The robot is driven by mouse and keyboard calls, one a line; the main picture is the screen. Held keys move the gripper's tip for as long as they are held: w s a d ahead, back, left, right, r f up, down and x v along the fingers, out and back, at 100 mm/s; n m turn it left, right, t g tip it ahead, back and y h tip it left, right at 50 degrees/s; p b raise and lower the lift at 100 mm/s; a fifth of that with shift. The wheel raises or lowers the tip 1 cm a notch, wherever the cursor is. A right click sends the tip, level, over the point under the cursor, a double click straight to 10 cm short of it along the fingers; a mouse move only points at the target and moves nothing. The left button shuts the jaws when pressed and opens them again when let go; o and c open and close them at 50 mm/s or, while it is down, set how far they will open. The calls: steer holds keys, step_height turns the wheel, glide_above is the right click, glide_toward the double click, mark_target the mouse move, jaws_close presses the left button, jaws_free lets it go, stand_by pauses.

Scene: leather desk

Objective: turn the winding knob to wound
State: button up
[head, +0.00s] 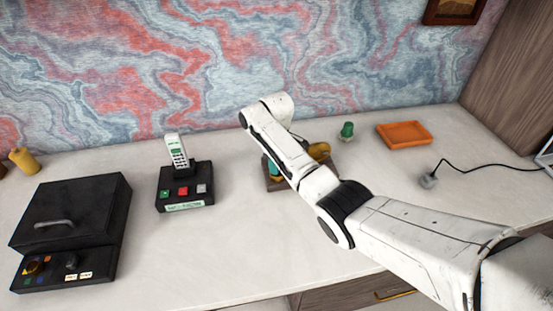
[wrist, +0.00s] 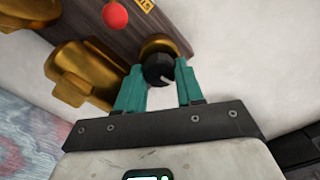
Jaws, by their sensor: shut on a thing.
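The winding knob (wrist: 158,70) is a round black knob with a pale line on it, seated on a brass collar, in the wrist view. It is on a brown wooden base (wrist: 115,40) that also carries brass parts (wrist: 85,75) and a red ball (wrist: 115,15). My gripper (wrist: 157,80) has teal fingers, one on each side of the knob, and is shut on it. In the head view my arm hides most of the wooden base (head: 273,186) and the knob.
A black box with a handle (head: 75,210) stands at the left. A black phone stand (head: 185,195) with coloured buttons is left of my arm. A green object (head: 347,131), an orange tray (head: 404,134) and a grey plug with cable (head: 428,181) lie to the right. The front desk surface is clear.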

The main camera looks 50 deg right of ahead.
steer(key=m+p, duration=0.1)
steer(key=m, duration=0.3)
steer(key=shift+r+m, duration=0.1)
steer(key=shift+m, duration=0.2)
steer(key=m, duration=0.3)
steer(key=shift+m+p, duration=0.4)
steer(key=m, duration=0.4)
steer(key=shift+d, duration=0.1)
steer(key=m, duration=0.8)
steer(key=shift+m, duration=0.3)
steer(key=m, duration=0.4)
steer(key=shift+m, duration=0.3)
steer(key=m, duration=0.3)
steer(key=shift+s+b, duration=0.1)
steer(key=shift+b, duration=0.25)
steer(key=shift+m, duration=1.9)
